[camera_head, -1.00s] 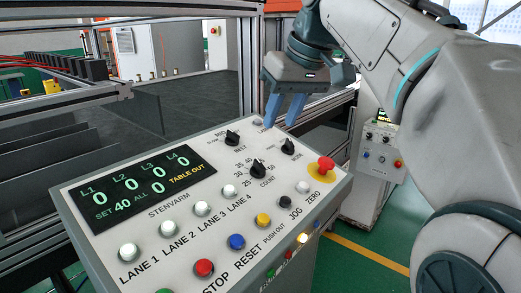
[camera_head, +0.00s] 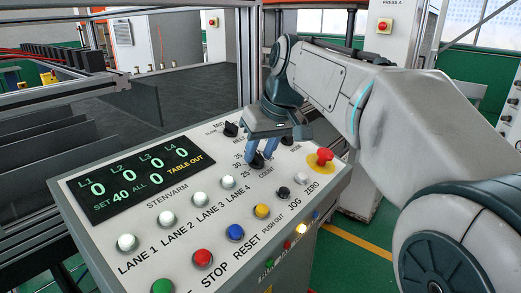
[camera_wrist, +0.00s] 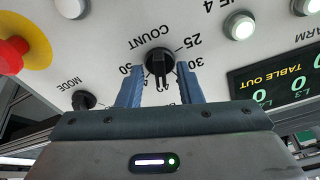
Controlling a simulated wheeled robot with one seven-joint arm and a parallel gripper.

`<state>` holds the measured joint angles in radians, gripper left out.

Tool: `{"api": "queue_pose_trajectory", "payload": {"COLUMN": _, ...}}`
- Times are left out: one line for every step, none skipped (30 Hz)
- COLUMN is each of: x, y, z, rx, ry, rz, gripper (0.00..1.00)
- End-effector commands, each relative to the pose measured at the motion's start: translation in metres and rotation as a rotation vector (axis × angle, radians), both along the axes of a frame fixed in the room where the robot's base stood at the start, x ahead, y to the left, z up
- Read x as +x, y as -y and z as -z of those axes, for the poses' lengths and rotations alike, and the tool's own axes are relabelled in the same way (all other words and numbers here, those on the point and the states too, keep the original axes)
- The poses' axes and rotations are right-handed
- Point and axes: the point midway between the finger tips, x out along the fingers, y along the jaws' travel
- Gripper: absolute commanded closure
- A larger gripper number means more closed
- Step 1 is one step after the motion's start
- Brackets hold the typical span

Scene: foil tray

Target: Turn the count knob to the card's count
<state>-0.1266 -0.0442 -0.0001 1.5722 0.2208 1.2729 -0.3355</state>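The black count knob (camera_head: 257,161) is on the sloped panel, with printed numbers around it. It also shows in the wrist view (camera_wrist: 159,63), with 25, 30 and 50 readable; my gripper covers part of the scale. My gripper (camera_head: 262,150) points down at the knob. In the wrist view its two blue fingers (camera_wrist: 160,84) are apart, one on each side of the knob, with gaps between. The display (camera_head: 136,180) reads SET 40, ALL 0 and TABLE OUT, with zeros for the lanes. I cannot make out a count card.
The belt knob (camera_head: 231,129) and mode knob (camera_wrist: 83,100) are close to the count knob. A red emergency button (camera_head: 324,156) on a yellow disc is to the right. White lane buttons (camera_head: 199,198) and coloured buttons (camera_head: 235,232) fill the panel's front.

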Motion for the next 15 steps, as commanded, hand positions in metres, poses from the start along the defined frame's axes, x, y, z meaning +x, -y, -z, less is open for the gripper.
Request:
{"api": "queue_pose_trajectory", "payload": {"x": 0.0004, "y": -0.0007, "z": 0.0018, "rx": -0.001, "ry": -0.001, "rz": -0.001, "gripper": 0.67}}
{"api": "queue_pose_trajectory", "payload": {"x": 0.0006, "y": -0.0010, "z": 0.0025, "rx": -0.001, "ry": -0.001, "rz": -0.001, "gripper": 0.67}}
{"api": "queue_pose_trajectory", "payload": {"x": 0.0008, "y": -0.0012, "z": 0.0030, "rx": 0.000, "ry": 0.000, "rz": -0.001, "gripper": 0.67}}
{"api": "queue_pose_trajectory", "payload": {"x": 0.0009, "y": -0.0013, "z": 0.0033, "rx": 0.000, "ry": 0.000, "rz": -0.001, "gripper": 0.67}}
{"api": "queue_pose_trajectory", "payload": {"x": 0.0009, "y": -0.0013, "z": 0.0034, "rx": 0.000, "ry": 0.000, "rz": -0.001, "gripper": 0.67}}
{"api": "queue_pose_trajectory", "payload": {"x": 0.0009, "y": -0.0013, "z": 0.0034, "rx": 0.000, "ry": 0.000, "rz": -0.001, "gripper": 0.67}}
{"api": "queue_pose_trajectory", "payload": {"x": 0.0009, "y": -0.0013, "z": 0.0033, "rx": 0.000, "ry": 0.000, "rz": -0.001, "gripper": 0.67}}
{"api": "queue_pose_trajectory", "payload": {"x": 0.0009, "y": -0.0013, "z": 0.0033, "rx": 0.000, "ry": 0.000, "rz": -0.001, "gripper": 0.67}}
{"api": "queue_pose_trajectory", "payload": {"x": 0.0008, "y": -0.0013, "z": 0.0032, "rx": 0.000, "ry": 0.000, "rz": -0.001, "gripper": 0.67}}
{"api": "queue_pose_trajectory", "payload": {"x": 0.0008, "y": -0.0013, "z": 0.0032, "rx": 0.000, "ry": 0.000, "rz": -0.001, "gripper": 0.73}}
{"api": "queue_pose_trajectory", "payload": {"x": 0.0008, "y": -0.0013, "z": 0.0032, "rx": 0.001, "ry": 0.000, "rz": -0.001, "gripper": 0.81}}
{"api": "queue_pose_trajectory", "payload": {"x": 0.0008, "y": -0.0013, "z": 0.0032, "rx": 0.001, "ry": 0.000, "rz": -0.001, "gripper": 0.92}}
{"api": "queue_pose_trajectory", "payload": {"x": 0.0008, "y": -0.0013, "z": 0.0031, "rx": 0.001, "ry": 0.000, "rz": -0.001, "gripper": 1.00}}
{"api": "queue_pose_trajectory", "payload": {"x": 0.0008, "y": -0.0013, "z": 0.0031, "rx": 0.001, "ry": 0.000, "rz": -0.001, "gripper": 1.00}}
{"api": "queue_pose_trajectory", "payload": {"x": 0.0008, "y": -0.0013, "z": 0.0031, "rx": 0.001, "ry": 0.000, "rz": -0.001, "gripper": 1.00}}
